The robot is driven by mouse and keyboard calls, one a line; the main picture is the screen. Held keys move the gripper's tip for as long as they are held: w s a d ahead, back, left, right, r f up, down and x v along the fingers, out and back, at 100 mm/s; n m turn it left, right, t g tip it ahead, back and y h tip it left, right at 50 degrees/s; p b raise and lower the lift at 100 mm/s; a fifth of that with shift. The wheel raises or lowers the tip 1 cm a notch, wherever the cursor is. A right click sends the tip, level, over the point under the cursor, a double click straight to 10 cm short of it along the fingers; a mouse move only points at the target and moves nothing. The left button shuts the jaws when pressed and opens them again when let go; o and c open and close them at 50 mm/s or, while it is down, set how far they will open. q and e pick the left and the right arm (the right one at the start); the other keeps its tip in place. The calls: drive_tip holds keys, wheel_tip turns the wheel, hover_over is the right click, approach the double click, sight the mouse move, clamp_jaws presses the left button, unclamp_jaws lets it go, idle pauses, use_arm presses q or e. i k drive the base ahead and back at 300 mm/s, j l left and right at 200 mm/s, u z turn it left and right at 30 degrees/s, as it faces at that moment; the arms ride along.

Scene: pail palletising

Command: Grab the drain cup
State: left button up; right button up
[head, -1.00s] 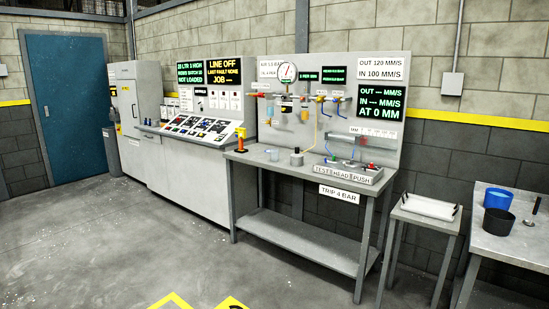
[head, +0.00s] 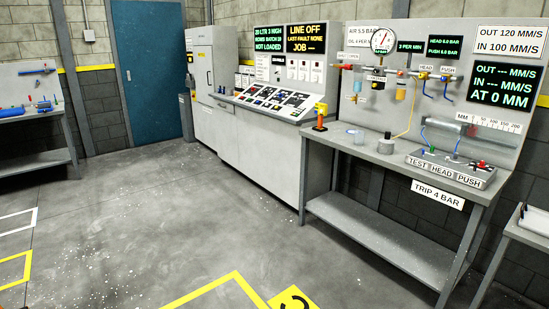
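A small, pale, see-through cup (head: 357,136), which looks like the drain cup, stands on the grey test bench (head: 345,148) near its left part. It stands below the air filter units on the back panel and just left of a small grey cylinder (head: 386,145) with a yellow hose. Neither of my grippers shows in the head view.
An orange and black tool (head: 320,118) stands at the bench's left corner. A grey TEST HEAD PUSH box (head: 450,168) is on its right part. A control console (head: 262,104) adjoins on the left. Open floor (head: 190,220) lies in front, with yellow markings.

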sight(359, 135)
drive_tip(key=i, duration=0.75)
drive_tip(key=i+j+z, duration=0.1)
drive_tip(key=i, duration=0.65)
drive_tip(key=i+j, duration=0.1)
drive_tip(key=i, duration=0.65)
